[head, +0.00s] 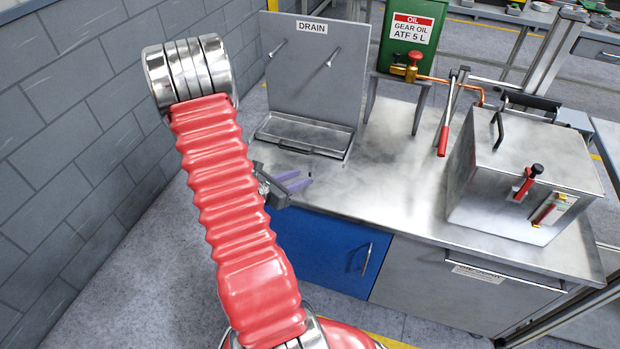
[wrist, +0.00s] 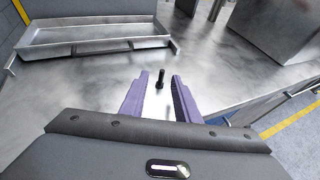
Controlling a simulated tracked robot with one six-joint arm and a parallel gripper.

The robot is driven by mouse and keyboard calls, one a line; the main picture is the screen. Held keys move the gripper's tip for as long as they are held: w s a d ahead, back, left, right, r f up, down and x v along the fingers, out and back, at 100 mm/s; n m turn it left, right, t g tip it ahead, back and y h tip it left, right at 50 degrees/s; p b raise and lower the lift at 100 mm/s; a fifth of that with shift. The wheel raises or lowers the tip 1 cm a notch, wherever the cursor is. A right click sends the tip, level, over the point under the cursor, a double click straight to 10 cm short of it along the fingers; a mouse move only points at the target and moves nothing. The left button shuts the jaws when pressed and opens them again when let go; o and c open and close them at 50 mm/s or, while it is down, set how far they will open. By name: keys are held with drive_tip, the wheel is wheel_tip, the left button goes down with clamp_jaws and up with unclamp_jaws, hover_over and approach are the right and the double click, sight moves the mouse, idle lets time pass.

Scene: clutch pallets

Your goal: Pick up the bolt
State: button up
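The bolt (wrist: 160,79) is small and black and stands upright on the metal bench top in the wrist view. It is between and slightly beyond the tips of my gripper's two purple fingers. My gripper (wrist: 159,92) is open, its fingers apart on either side of the bolt's line, with nothing held. In the head view my gripper (head: 300,183) reaches over the bench's left front area. There the bolt (head: 310,175) is only a tiny dark mark near the fingertips.
The drain tray (head: 300,138) with its upright panel stands behind my gripper. A metal box (head: 520,170) with levers is on the right. A green gear oil tank (head: 408,40) stands at the back. The bench top (head: 385,185) is clear between them.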

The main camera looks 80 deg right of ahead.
sight(310, 173)
drive_tip(key=shift+d, duration=0.1)
drive_tip(key=shift+s+x, duration=0.25)
drive_tip(key=shift+x, duration=2.35)
drive_tip(key=shift+r, duration=0.2)
drive_tip(key=shift+c, duration=0.6)
clamp_jaws()
